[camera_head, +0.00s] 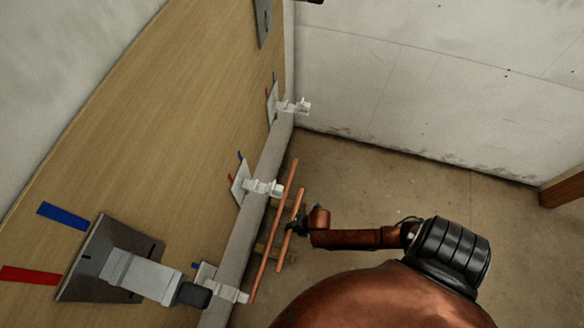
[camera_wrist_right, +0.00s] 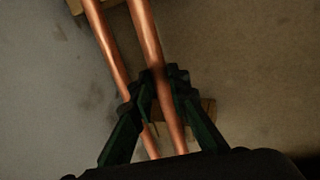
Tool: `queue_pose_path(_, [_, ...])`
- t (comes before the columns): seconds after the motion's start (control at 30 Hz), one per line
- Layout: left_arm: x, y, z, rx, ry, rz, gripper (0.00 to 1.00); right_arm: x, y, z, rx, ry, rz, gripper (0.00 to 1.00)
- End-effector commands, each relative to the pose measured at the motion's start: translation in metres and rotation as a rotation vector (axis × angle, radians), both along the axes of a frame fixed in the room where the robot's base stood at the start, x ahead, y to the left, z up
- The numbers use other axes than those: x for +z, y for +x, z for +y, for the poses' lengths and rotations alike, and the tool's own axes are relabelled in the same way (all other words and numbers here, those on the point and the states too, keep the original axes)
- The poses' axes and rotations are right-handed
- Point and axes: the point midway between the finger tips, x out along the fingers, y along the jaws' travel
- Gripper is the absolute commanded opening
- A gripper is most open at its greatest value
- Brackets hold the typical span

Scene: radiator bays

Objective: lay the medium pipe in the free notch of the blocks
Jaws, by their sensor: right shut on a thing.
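Two copper pipes run side by side over wooden blocks on the floor. My right gripper (camera_head: 297,226) is shut on the shorter, right-hand one, the medium pipe (camera_head: 288,236). In the right wrist view the fingers (camera_wrist_right: 164,80) close around this pipe (camera_wrist_right: 146,35), which looks thicker and nearer the camera. The longer pipe (camera_head: 264,262) lies to its left and passes behind the left finger. The blocks (camera_head: 269,250) show partly beneath, one also in the right wrist view (camera_wrist_right: 207,110). The notches are hidden, and I cannot tell whether the held pipe touches the blocks. My left gripper is out of view.
A wooden panel (camera_head: 150,140) with white brackets (camera_head: 262,187) and a grey ledge (camera_head: 240,235) stands left of the pipes. A grey plate with a jutting white-and-dark fitting (camera_head: 140,275) is at lower left. Bare floor (camera_head: 400,190) lies to the right.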

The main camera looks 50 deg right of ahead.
Motion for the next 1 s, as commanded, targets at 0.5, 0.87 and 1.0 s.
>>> queue_pose_path(0.5, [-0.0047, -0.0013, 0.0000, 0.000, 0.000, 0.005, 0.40, -0.0059, 0.0006, 0.0000, 0.001, 0.000, -0.001, 0.00])
queue_pose_path(0.87, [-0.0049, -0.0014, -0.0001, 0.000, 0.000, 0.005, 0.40, -0.0063, 0.0006, 0.0000, 0.000, 0.000, -0.001, 0.34])
queue_pose_path(1.0, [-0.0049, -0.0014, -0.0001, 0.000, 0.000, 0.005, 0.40, -0.0064, 0.0004, -0.0001, 0.000, 0.000, -0.001, 0.36])
